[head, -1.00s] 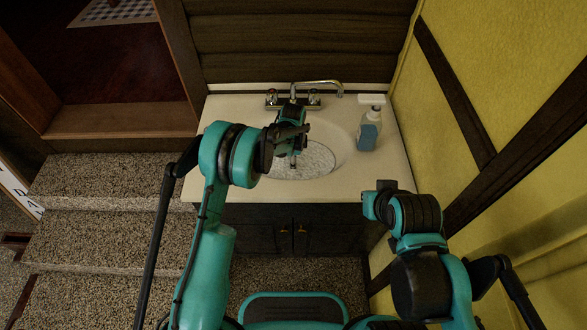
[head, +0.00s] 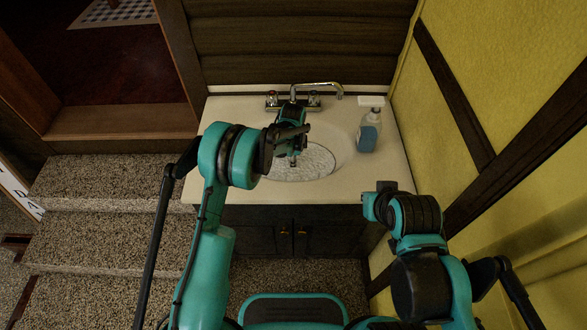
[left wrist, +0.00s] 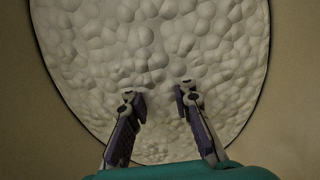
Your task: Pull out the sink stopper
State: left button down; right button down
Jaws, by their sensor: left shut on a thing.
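The white oval sink basin (head: 318,165) is set in a cream counter, and its pebbled inside fills much of the left wrist view (left wrist: 150,40). My left gripper (head: 293,160) reaches down over the basin. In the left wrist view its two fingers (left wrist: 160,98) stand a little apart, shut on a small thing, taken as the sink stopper. I cannot make out the stopper's outline against the basin.
A chrome faucet (head: 318,88) with two handles stands behind the basin. A yellow wall (head: 470,90) closes the right side. Speckled steps (head: 105,180) lie at the left.

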pick_arm(q)
jog(key=shift+r+p, duration=0.9)
jog(key=shift+r, duration=1.05)
